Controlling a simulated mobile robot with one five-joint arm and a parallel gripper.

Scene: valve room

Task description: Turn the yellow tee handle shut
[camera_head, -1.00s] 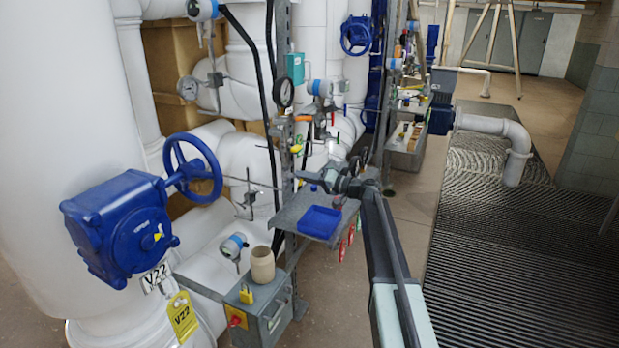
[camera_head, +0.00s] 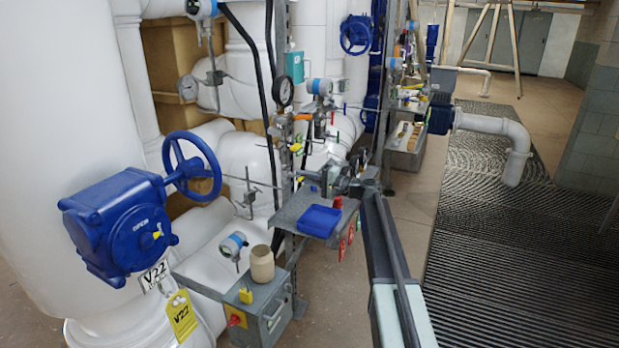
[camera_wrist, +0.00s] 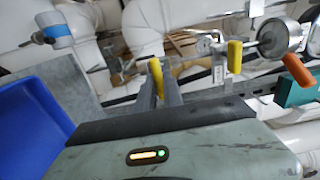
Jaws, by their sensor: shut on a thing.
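In the wrist view, a yellow handle (camera_wrist: 156,76) stands between the two fingertips of my gripper (camera_wrist: 158,90), which is shut on it. Only its upper part shows; its stem and lower part are hidden by the fingers. A second yellow handle (camera_wrist: 234,56) is to the right, apart from the fingers. In the head view my gripper (camera_head: 328,180) reaches left over the grey shelf towards the pipe rack, and a small yellow piece (camera_head: 299,179) shows at its tip. The exact angle of the held handle is hard to tell.
A blue tray (camera_head: 319,221) sits on the grey shelf (camera_head: 288,212) below my gripper. An orange handle (camera_wrist: 298,70) and a round gauge (camera_wrist: 275,38) are close on the right in the wrist view.

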